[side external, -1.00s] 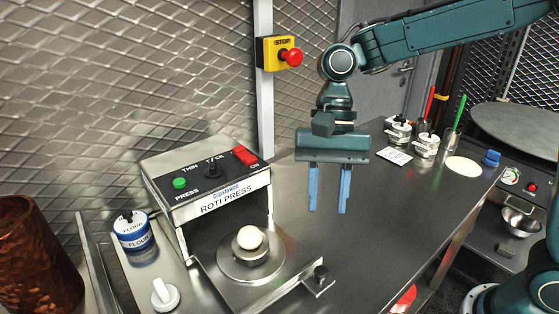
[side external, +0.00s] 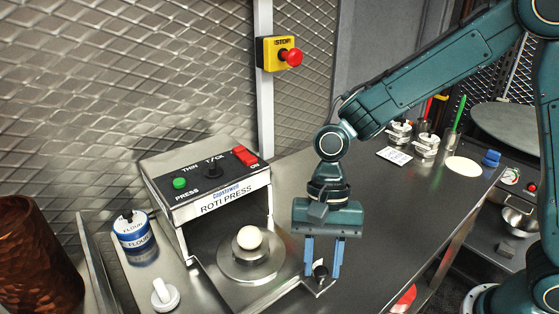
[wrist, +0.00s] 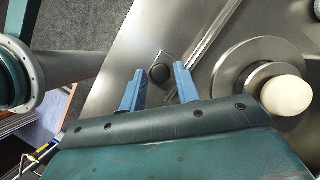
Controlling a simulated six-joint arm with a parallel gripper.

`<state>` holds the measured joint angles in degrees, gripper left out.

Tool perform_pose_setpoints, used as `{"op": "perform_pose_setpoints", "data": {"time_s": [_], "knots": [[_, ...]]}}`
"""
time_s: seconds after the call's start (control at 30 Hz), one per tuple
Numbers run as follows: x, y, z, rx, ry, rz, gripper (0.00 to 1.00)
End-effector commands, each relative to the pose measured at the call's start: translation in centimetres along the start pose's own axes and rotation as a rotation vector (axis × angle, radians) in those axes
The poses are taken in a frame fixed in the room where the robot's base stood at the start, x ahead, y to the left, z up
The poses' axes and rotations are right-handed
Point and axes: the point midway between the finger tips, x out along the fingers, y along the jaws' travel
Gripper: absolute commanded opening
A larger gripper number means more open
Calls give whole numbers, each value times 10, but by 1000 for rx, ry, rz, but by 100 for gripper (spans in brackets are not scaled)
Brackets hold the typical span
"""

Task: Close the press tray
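The roti press (side external: 222,197) stands on the steel counter. Its tray (side external: 207,278) is pulled out at the front, with a round plate (side external: 236,272) and a pale dough ball (side external: 249,238) on it. A dark knob (side external: 320,270) stands on the tray's front right corner; it also shows in the wrist view (wrist: 160,73). My gripper (side external: 321,274) is open and pointing down, its blue fingers on either side of the knob. In the wrist view the knob lies between the fingertips (wrist: 157,80), with gaps on both sides. I cannot tell whether the fingers touch it.
A flour tin (side external: 131,232) and a white knobbed tool (side external: 164,294) stand left of the press. A yellow stop box (side external: 275,53) is on the wall. Jars (side external: 426,146) and a flat bread (side external: 463,167) are at the far right. The counter between is clear.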

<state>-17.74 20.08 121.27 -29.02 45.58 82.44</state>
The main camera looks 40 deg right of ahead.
Motion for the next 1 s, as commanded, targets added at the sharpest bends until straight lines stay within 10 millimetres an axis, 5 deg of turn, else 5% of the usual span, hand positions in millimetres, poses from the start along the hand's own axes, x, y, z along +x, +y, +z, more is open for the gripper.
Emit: {"op": "perform_pose_setpoints", "data": {"time_s": [0.3,0.47,1.0], "knots": [[2,0,0,0,0,0,29],[1,0,0,0,0,0,0],[-8,-25,-22,2,0,-3,0]]}}
